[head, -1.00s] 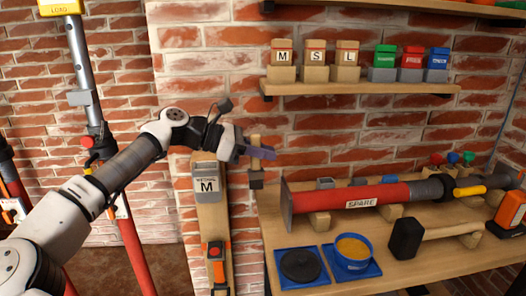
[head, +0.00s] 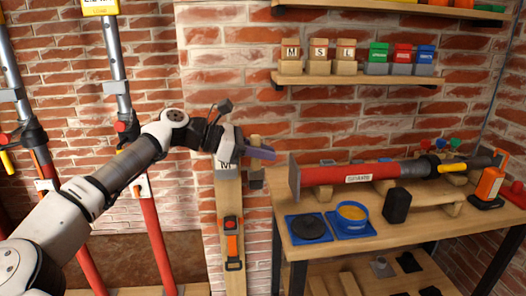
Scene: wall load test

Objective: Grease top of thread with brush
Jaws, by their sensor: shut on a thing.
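My gripper (head: 258,152), with purple fingers, is shut on the brush (head: 256,178). The brush hangs upright, wooden handle above the fingers and a dark end below, left of the workbench. A blue tub (head: 352,222) with yellow-orange grease (head: 352,212) stands open on the bench. A red and grey prop (head: 119,70) stands upright at left, with a dark collar (head: 126,138) at mid-height; any thread there is too small to make out. A second prop (head: 10,72) stands at the far left. The brush is apart from the tub and both props.
A red spare prop (head: 335,177) lies across blocks on the bench (head: 300,250). A dark round lid (head: 311,227) lies left of the tub, a black block (head: 397,205) right of it. A strap holder (head: 232,240) hangs on the wall post below my gripper. Shelves hold labelled blocks (head: 292,55).

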